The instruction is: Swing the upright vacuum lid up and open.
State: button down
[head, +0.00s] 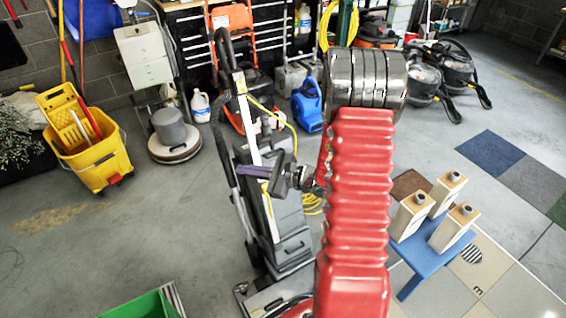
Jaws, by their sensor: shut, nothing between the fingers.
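The upright vacuum (285,235) stands left of centre in the head view, dark grey and black, with a tall looped handle rising at its back. Its lid cannot be clearly told apart from the body, which looks closed up. My gripper (262,172) reaches left across the upper part of the vacuum, its narrow purplish fingers shut with nothing held. Whether the fingers touch the vacuum cannot be told. My red arm hides the area right of the vacuum.
A yellow mop bucket (88,148) and a floor polisher (174,140) stand left. A green bin (142,306) is at bottom left.

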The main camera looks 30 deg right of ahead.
jog(key=s+d+f+m+t+h, duration=0.3)
jog(key=d+f+m+h, duration=0.6)
jog(key=d+f, duration=0.7)
jog(key=d+m, duration=0.2)
jog(key=d, duration=0.1)
jog(key=shift+s+h, duration=0.25)
jog(key=shift+h, duration=0.15)
jog(key=shift+w, duration=0.15)
jog(key=w, duration=1.3)
jog(key=shift+d+r, duration=0.35)
